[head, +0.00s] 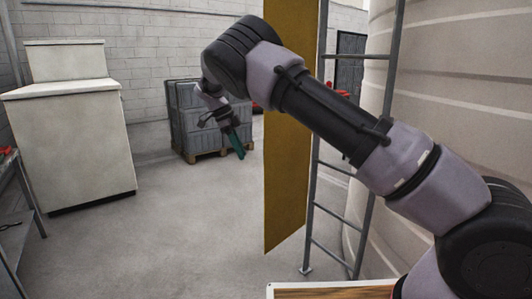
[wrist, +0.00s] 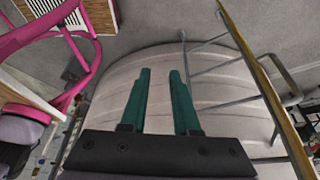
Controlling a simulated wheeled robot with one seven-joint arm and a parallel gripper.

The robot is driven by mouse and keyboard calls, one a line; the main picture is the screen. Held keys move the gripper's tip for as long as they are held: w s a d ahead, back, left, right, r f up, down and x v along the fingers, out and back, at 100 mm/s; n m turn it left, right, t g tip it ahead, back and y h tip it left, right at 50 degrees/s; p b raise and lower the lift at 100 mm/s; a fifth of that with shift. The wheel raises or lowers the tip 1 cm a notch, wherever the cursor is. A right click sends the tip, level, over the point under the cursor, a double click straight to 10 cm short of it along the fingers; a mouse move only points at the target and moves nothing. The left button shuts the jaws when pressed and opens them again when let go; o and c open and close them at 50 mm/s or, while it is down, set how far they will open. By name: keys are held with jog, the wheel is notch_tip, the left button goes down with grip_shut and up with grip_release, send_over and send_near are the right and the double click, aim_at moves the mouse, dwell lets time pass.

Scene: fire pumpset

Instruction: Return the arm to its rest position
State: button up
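My arm reaches from the lower right up and across the head view, with its wrist bent down at the upper middle. My gripper (head: 235,143) hangs at the arm's end, in the air in front of a stack of grey blocks. In the wrist view its two green fingers (wrist: 160,75) are apart, with nothing between them. Behind the fingers in the wrist view is the curved side of a large pale tank (wrist: 235,90). The gripper touches nothing that I can see.
A yellow panel (head: 285,130) and a grey ladder (head: 313,190) stand close beside the arm, before the tank (head: 450,60). A white cabinet (head: 75,140) stands at left. The grey block stack (head: 188,110) sits on a wooden pallet. The floor (head: 170,225) between is clear.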

jog(key=s+d+r+n+y, duration=0.35)
jog(key=d+r, duration=0.55)
jog(key=d, duration=0.3)
jog(key=s+d+r+n+y, duration=0.2)
jog(key=s+d+r+y, duration=0.15)
jog(key=d+r, duration=0.8)
jog(key=s+d+r+n+t, duration=0.1)
jog(key=s+d+n+t, duration=0.2)
jog(key=s, duration=0.9)
jog(key=s+d+n+t, duration=0.4)
jog(key=s+d+n, duration=0.2)
jog(key=s, duration=0.6)
jog(key=shift+d+r+h, duration=0.3)
jog(key=shift+d+r, duration=0.1)
jog(key=shift+d, duration=0.25)
